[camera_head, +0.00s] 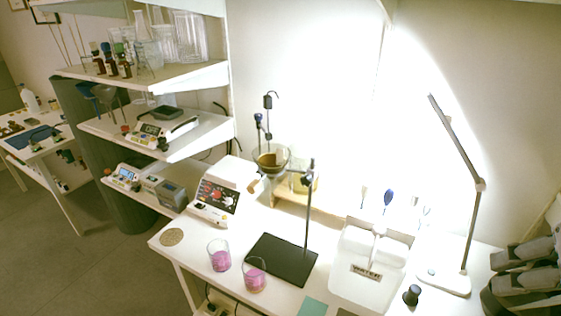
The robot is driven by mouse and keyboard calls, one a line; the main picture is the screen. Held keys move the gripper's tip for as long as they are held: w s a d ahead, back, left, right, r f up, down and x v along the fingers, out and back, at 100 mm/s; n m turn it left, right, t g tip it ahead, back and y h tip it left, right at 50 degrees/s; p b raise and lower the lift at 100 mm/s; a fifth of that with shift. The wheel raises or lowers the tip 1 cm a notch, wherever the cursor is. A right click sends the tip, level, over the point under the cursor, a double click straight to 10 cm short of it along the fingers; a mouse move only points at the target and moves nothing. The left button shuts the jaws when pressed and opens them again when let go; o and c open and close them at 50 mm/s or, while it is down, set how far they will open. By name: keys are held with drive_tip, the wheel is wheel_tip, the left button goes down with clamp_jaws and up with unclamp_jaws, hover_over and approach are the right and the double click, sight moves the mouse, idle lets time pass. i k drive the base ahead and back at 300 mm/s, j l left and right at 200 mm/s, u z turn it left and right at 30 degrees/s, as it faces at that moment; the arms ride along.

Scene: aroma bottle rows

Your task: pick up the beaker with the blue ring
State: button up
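Two clear glass beakers with pink liquid stand upright on the white bench: a left beaker (220,261) and a right beaker (255,281), close together at the front edge. I cannot make out a blue ring on either one. Several glass vessels (189,38) stand on the top shelf at the upper left, with no ring clear there. Grey and black parts of my arm and gripper (526,264) show at the right edge, far from the beakers. They are partly cut off, and I cannot tell whether the gripper is open or shut.
A black stand base (282,260) with an upright rod is beside the right beaker. A red-and-white device (216,198) stands behind them. A white basin (366,283), a desk lamp (445,279) and a small black knob (412,295) are to the right. A round coaster (172,237) lies left.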

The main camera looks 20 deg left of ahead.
sight(219, 250)
drive_tip(key=u, duration=1.35)
